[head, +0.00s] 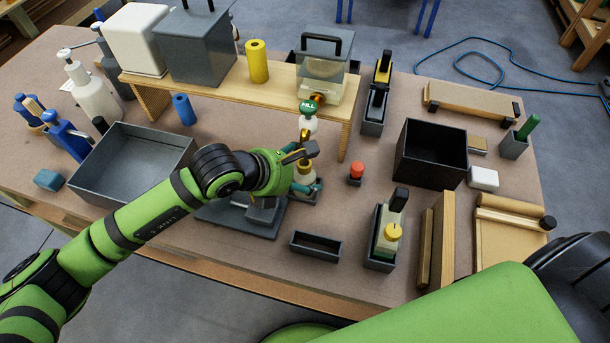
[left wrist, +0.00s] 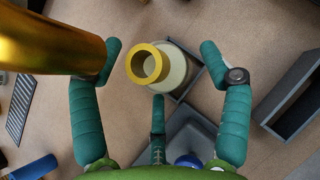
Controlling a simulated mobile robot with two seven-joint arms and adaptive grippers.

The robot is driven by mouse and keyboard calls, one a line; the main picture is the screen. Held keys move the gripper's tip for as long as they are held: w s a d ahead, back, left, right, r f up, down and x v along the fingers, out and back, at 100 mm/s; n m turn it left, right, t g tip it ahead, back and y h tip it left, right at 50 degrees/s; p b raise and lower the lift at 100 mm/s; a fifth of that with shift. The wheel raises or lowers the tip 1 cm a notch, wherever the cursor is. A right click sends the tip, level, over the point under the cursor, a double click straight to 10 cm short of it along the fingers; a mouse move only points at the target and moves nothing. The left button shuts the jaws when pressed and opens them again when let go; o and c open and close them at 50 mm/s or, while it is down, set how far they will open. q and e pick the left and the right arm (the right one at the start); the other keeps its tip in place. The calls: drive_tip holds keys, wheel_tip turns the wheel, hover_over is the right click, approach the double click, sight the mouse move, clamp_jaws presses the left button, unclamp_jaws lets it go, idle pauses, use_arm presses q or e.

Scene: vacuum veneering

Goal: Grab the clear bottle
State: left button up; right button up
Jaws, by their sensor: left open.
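A pale, see-through bottle (left wrist: 175,72) with a yellow ring-shaped top stands in a small grey square holder (left wrist: 188,84) on the bench, seen from above in the left wrist view. In the head view the bottle (head: 306,178) is partly hidden by my left gripper (head: 304,188). That gripper is open, with its teal fingers spread; in the left wrist view its fingertips (left wrist: 158,62) lie on either side of the bottle, with gaps between. A third finger points at it from below. My right gripper is not in view.
A large gold cylinder (left wrist: 48,38) is close to the left finger in the wrist view. A wooden shelf (head: 215,92) stands behind, with a clear chamber (head: 323,82) on it. An empty grey trough (head: 316,246) and a red-topped item (head: 356,171) are nearby.

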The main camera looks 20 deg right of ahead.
use_arm(q)
drive_tip(key=shift+a, duration=0.1)
drive_tip(key=c, duration=1.3)
drive_tip(key=shift+r, duration=0.1)
